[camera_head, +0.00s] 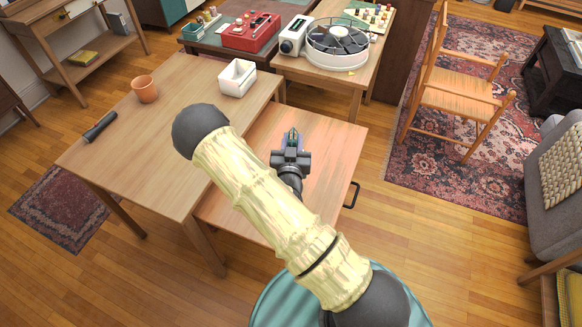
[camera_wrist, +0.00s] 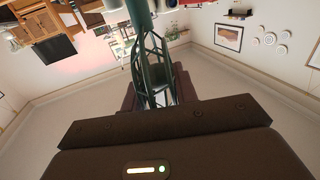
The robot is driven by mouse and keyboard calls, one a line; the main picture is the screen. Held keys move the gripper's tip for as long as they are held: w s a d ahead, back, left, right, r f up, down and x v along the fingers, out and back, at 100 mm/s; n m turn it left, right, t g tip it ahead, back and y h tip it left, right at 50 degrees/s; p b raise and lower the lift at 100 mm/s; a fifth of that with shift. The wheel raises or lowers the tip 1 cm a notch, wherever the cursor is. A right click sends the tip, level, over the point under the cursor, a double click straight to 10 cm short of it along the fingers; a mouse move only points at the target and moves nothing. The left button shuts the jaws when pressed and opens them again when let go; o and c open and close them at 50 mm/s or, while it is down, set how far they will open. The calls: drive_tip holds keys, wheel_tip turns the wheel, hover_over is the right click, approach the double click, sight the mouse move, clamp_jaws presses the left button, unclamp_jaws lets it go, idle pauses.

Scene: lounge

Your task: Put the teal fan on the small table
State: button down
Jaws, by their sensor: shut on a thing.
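My gripper (camera_head: 291,150) is shut on the teal fan, in the middle of the head view. Only a small teal-blue part of the fan (camera_head: 293,136) shows past the jaws there. In the wrist view the fan (camera_wrist: 148,50) is a dark teal, cage-like shape with a stem, standing between the fingers. In the head view, the gripper overlaps a low wooden top (camera_head: 338,150) with a black handle at its right side. I cannot tell the height between them. Which piece is the small table is unclear. My arm hides part of the low top.
A larger wooden table (camera_head: 180,85) at left holds a terracotta pot (camera_head: 145,89), a dark cylinder (camera_head: 100,127) and a white divided box (camera_head: 237,78). Behind, a table holds a round dark-topped device (camera_head: 338,45); a red box (camera_head: 251,31) sits left. A wooden chair (camera_head: 455,95) stands right.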

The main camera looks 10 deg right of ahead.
drive_tip(key=shift+w+a+f+h+b, duration=0.1)
drive_tip(key=shift+w+f+h+b, duration=0.3)
drive_tip(key=shift+b, duration=0.7)
drive_tip(key=w+a+m+g+h+b, duration=0.1)
drive_tip(key=w+b, duration=0.5)
drive_tip(key=b, duration=0.9)
drive_tip(key=shift+w+f+m+g+h+b, duration=0.3)
drive_tip(key=shift+m+g+h, duration=0.5)
drive_tip(key=shift+m+h, duration=0.65)
drive_tip(key=shift+f, duration=0.1)
wheel_tip(320, 180, down, 6)
drive_tip(key=b, duration=0.1)
drive_tip(key=shift+b, duration=0.35)
drive_tip(key=shift+f, duration=0.1)
drive_tip(key=shift+f+b, duration=0.55)
drive_tip(key=shift+f, duration=1.35)
drive_tip(key=shift+s+f, duration=0.1)
drive_tip(key=shift+f, duration=0.05)
